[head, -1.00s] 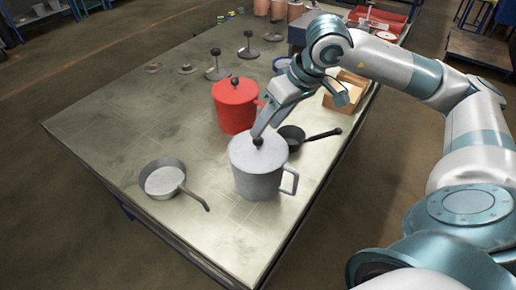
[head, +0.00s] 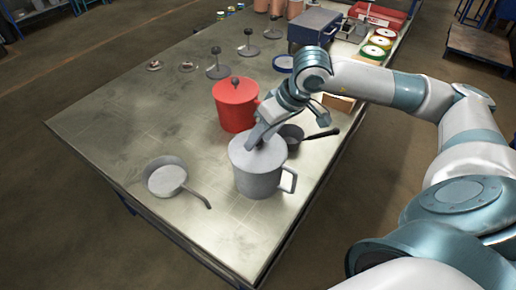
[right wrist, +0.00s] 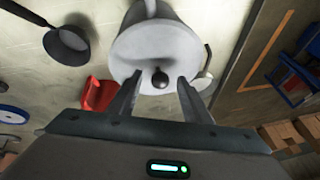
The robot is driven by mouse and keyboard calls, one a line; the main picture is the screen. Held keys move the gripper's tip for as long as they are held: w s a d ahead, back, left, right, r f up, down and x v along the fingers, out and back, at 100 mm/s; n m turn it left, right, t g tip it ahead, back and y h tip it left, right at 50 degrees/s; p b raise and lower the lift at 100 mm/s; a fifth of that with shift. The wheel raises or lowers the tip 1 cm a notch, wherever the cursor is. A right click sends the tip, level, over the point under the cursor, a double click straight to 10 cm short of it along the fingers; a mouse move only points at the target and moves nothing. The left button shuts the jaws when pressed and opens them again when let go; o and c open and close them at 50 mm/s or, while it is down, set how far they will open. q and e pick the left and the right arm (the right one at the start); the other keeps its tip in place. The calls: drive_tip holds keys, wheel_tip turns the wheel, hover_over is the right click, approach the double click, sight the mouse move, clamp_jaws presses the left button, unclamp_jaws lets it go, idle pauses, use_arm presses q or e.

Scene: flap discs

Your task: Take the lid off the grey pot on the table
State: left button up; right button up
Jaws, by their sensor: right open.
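The grey pot (head: 258,180) stands upright on the table, its side handle pointing right. Its grey lid (head: 243,150) is on top; in the right wrist view the lid (right wrist: 135,50) shows a dark round knob (right wrist: 160,79). My right gripper (head: 258,141) is at the lid from above, and its fingers hide the knob in the head view. In the right wrist view my right gripper (right wrist: 159,92) is open, one finger on each side of the knob, with gaps between. My left gripper is not in view.
A red lidded pot (head: 235,108) stands just behind the grey pot. A dark pan (head: 292,134) lies close behind to the right, and a grey pan (head: 166,178) to the left. A blue box (head: 314,27) and flap discs (head: 375,51) are farther back. The table's left front is clear.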

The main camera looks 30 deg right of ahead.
drive_tip(key=shift+c, duration=0.5)
clamp_jaws()
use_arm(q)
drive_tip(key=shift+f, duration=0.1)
use_arm(e)
drive_tip(key=shift+r, duration=0.1)
